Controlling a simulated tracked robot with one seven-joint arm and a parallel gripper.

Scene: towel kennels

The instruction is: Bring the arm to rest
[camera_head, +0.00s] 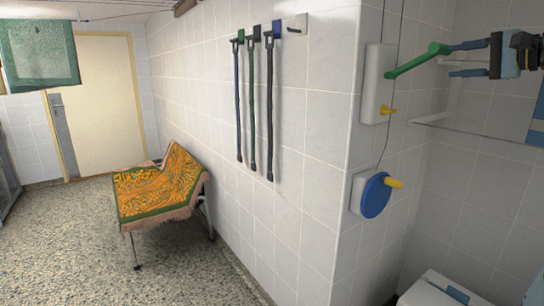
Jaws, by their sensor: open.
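My gripper (452,61) is at the upper right, pointing left, with its dark body and blue-grey parts behind the fingers. Its two thin fingers are spread apart, one above the other, with nothing seen between them. The upper fingertip overlaps the end of a green lever (415,60) in the picture; I cannot tell whether they touch. The lever sits by a white wall box (378,84) with a yellow spout. The rest of my arm runs out of the right edge.
A blue round disc with a yellow peg (374,195) is on the wall below. A wall corner stands left of the arm. Several straps (270,110) hang on the wall. A bench with an orange towel (155,188) stands left, with free floor (70,250) before it.

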